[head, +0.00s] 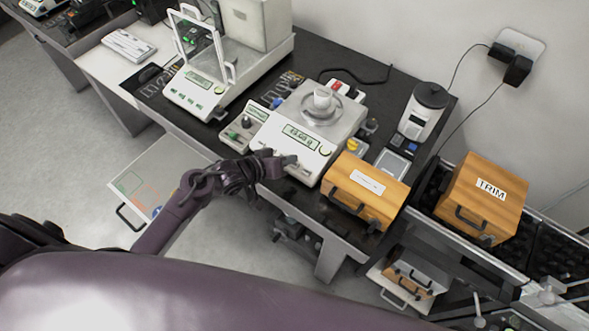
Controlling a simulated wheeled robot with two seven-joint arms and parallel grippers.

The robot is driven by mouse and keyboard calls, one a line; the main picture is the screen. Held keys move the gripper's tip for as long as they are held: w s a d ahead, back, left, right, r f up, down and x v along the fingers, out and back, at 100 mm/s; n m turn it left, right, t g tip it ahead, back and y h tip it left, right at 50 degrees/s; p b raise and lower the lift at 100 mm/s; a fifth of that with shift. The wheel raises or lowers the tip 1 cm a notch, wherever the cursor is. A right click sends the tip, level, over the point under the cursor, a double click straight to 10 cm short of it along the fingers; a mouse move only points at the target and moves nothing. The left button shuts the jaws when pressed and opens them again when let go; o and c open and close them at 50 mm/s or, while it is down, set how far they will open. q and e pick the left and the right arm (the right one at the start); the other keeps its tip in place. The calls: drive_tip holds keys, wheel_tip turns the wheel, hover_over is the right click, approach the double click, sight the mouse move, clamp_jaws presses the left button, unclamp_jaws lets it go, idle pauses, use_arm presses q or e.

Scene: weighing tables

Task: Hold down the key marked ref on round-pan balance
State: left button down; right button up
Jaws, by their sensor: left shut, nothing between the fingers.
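The round-pan balance (338,113) stands on the dark tabletop near the middle of the head view. My left gripper (291,160) is shut and empty at the balance's front edge, in front of the key panel below the display. I cannot tell whether its fingertips touch a key. The gripper hides part of the key row, and the key markings are too small to read. My right gripper is not in view.
A glass-shielded balance (196,94) stands to the left. A wooden box (366,190) sits close to the right of the round-pan balance. A wooden box marked TRIM (484,200) is farther right. A grinder-like device (423,108) stands at the back right.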

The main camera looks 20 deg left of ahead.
sight(295, 164)
use_arm(q)
drive_tip(key=shift+w+d+f+b, duration=0.1)
drive_tip(key=shift+w+f+b, duration=0.2)
drive_tip(key=shift+f, duration=0.45)
idle(0.4)
idle(1.0)
drive_tip(key=shift+f, duration=0.1)
drive_tip(key=shift+f, duration=0.25)
drive_tip(key=shift+w+f, duration=0.1)
drive_tip(key=shift+f, duration=0.3)
idle(1.4)
idle(1.4)
